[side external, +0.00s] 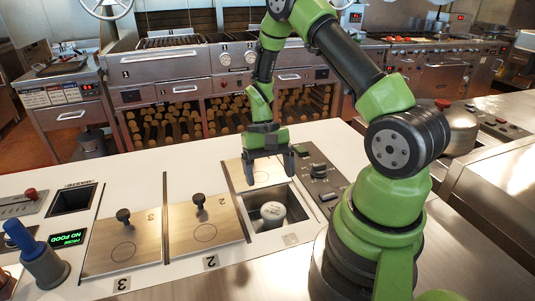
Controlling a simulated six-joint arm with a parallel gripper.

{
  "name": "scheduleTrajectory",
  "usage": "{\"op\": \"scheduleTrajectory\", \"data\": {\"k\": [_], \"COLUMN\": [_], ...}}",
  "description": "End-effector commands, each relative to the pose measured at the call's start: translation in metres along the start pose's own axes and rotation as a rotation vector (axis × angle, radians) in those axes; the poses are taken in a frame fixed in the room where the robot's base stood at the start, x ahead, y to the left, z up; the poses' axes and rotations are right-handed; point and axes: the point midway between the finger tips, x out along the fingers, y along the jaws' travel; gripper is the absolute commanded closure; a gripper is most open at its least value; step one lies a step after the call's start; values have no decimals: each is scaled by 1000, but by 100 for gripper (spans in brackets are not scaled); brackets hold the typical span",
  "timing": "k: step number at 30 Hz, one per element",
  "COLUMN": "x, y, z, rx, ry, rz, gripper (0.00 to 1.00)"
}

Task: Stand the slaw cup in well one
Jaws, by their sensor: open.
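A slaw cup (273,213), small and pale with a greyish top, is in the open well (262,224) at the right of the row of wells. It looks upright or slightly tilted; I cannot tell which. The lid (262,172) behind this well is slid back and leaves the front part open. My gripper (270,176) points down above the lid, behind and above the cup. Its two fingers are apart with nothing between them. It does not touch the cup.
Wells two (204,232) and three (122,243) are covered by lids with dark knobs. A blue-handled tool (38,256) stands at the front left beside a green display (67,238). A control panel (320,172) lies right of the open well. Grills line the back.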

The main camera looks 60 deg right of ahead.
Motion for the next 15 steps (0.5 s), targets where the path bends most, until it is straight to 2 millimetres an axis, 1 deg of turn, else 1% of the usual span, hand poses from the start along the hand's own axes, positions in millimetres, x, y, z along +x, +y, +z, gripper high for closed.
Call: {"op": "scheduleTrajectory", "data": {"k": [1,3,6,10,13,15], "x": [-11,-24,-36,-48,-64,-83], "y": [0,0,0,-1,-8,-16], "z": [-1,-1,-1,1,9,20], "rx": [1,2,0,-3,-25,-54], "ry": [6,5,4,9,52,110], "rz": [-2,-2,-1,-1,-7,-18], "gripper": [14,14,14,14,14,14]}}
